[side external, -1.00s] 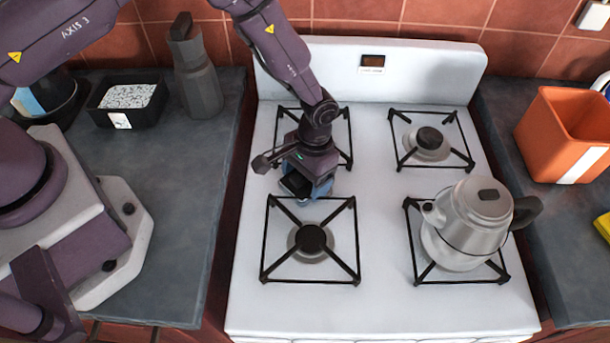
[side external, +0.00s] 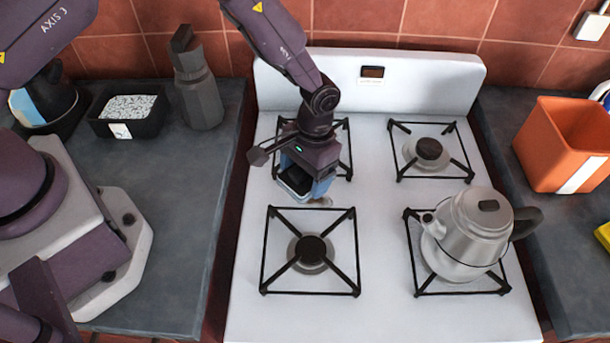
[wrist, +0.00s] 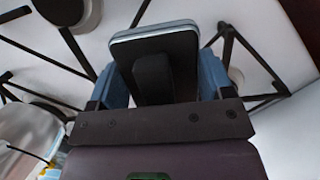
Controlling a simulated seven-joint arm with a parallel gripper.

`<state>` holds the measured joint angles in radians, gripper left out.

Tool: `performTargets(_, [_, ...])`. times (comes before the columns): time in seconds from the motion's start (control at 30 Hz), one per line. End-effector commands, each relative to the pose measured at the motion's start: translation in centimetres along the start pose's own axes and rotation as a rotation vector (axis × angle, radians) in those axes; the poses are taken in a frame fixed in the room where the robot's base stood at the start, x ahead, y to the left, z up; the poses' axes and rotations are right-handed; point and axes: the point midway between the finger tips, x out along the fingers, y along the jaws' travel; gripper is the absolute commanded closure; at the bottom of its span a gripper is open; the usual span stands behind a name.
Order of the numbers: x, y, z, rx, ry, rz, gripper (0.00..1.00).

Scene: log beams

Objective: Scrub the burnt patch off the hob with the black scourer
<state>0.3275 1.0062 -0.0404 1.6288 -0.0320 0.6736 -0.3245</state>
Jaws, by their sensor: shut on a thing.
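My gripper (side external: 308,184) is over the left half of the white hob (side external: 380,230), between the front left and back left burners. Its blue fingers are shut on the black scourer (side external: 294,181). In the wrist view the scourer (wrist: 182,52) is a dark block with a grey edge and a raised grip between the blue fingers. It appears to be held a little above the hob. A small brownish patch (side external: 323,202), probably the burnt patch, shows just below and right of the gripper. The gripper may hide part of it.
Black pan supports surround the burners, with the front left one (side external: 311,249) close by. A metal kettle (side external: 470,235) stands on the front right burner. A moka pot (side external: 197,80), a black tray (side external: 128,110) and an orange bin (side external: 565,145) stand on the side counters.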

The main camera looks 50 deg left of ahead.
Motion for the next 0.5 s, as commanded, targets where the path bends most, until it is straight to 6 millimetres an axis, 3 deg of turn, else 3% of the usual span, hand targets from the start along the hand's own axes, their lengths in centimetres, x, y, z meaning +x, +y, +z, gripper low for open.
performTargets(0.27, [0.2,0.1,-0.1,0.0,0.0,0.0,0.56])
performTargets(0.5, [1.7,1.0,-0.7,0.002,-0.001,0.0,0.56])
